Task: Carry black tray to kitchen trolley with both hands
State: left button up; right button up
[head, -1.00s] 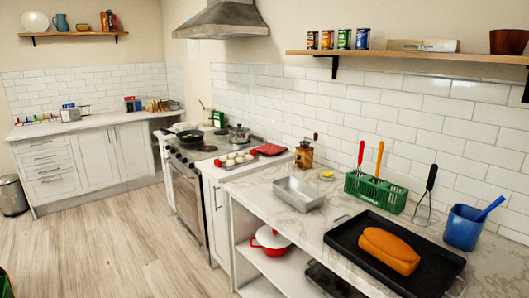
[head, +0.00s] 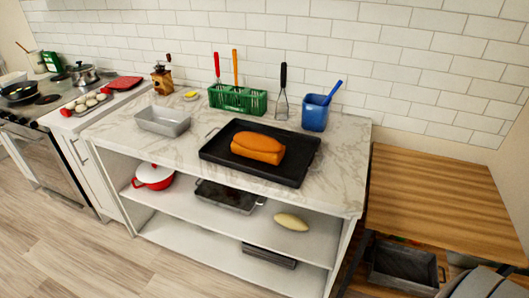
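The black tray (head: 222,153) lies flat on the marble-topped counter (head: 340,160), right of its middle. It has a thin metal handle at its left end. An orange-brown loaf (head: 258,148) lies on the tray. A wooden-topped unit (head: 440,195) stands at the right, just past the counter's end; I cannot tell for sure whether it is the kitchen trolley. Neither of my grippers is in the head view, and nothing is touching the tray.
Behind the tray stand a green utensil rack (head: 238,100), a whisk (head: 282,95) and a blue cup (head: 315,115). A metal pan (head: 163,121) sits to its left. Shelves below hold a red pot (head: 153,177) and dark trays. The wooden top looks bare.

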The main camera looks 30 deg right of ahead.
aim_at(438, 190)
jog(key=i+j+z, duration=0.1)
jog(key=z, duration=0.4)
jog(key=j+z, duration=0.2)
jog(key=z, duration=0.25)
jog(key=i+j+z, duration=0.1)
jog(key=z, duration=0.4)
jog(key=j, duration=0.1)
